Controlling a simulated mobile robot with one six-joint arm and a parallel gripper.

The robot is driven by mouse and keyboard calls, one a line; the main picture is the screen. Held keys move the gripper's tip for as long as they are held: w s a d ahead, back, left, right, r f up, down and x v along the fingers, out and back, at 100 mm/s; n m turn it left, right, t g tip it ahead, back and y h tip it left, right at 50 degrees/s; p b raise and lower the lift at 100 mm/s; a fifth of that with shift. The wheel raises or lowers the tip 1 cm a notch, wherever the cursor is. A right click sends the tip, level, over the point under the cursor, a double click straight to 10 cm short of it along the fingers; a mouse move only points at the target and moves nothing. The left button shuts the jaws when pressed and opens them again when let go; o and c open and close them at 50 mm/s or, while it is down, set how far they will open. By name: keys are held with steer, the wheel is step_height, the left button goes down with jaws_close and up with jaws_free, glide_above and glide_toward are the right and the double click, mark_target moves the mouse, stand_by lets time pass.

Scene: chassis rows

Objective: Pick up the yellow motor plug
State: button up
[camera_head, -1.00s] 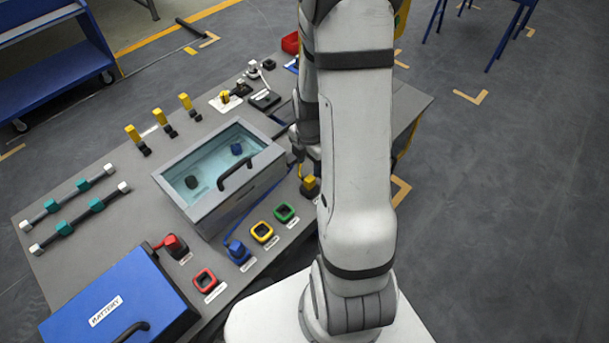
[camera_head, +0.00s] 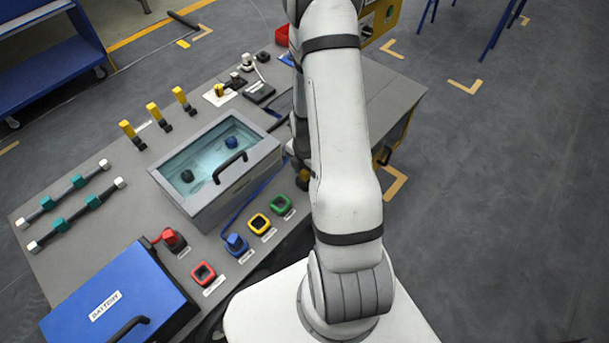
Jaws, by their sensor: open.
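The yellow motor plug (camera_head: 305,178) stands at the right side of the grey bench, largely hidden behind my arm; only its dark body and a bit of dull yellow show. My gripper (camera_head: 301,158) is a dark shape just above the plug, mostly covered by my white arm links. It is open, and I cannot see whether its fingers are around or beside the plug. A yellow-framed socket (camera_head: 259,224) is on the bench's front edge, with nothing in it.
A grey tub with a clear lid (camera_head: 210,150) stands left of my gripper. A blue battery box (camera_head: 115,300) is front left.

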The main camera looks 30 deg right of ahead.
jaws_close()
stand_by(0.5)
steer(key=shift+r, duration=0.15)
